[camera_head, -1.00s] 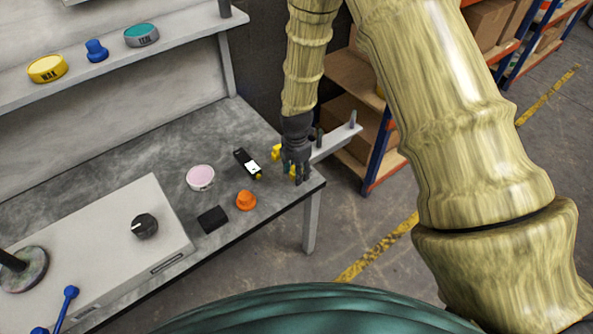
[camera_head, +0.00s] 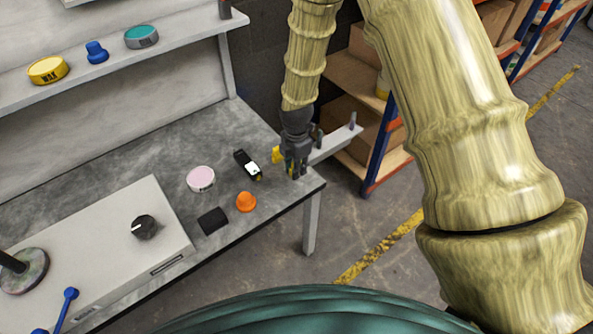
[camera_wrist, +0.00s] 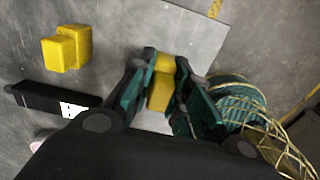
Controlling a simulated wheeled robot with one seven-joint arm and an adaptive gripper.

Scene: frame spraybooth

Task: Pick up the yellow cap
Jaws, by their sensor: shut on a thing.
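The yellow cap (camera_wrist: 160,88) is between the two fingers of my gripper (camera_wrist: 164,76) in the wrist view, with the fingers closed against its sides. In the head view my gripper (camera_head: 297,172) points down at the right end of the grey bench (camera_head: 125,150), and only a sliver of yellow shows at its fingers. I cannot tell whether the cap is clear of the bench top. A second yellow piece (camera_wrist: 67,48) of similar blocky shape lies apart from the gripper, and it also shows left of it in the head view (camera_head: 277,155).
A black item with a white label (camera_head: 247,163) lies left of the gripper. An orange knob (camera_head: 246,201), a pink-topped round tin (camera_head: 201,179) and a black block (camera_head: 213,220) lie nearby. A bracket with upright pegs (camera_head: 335,142) juts from the bench's right end.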

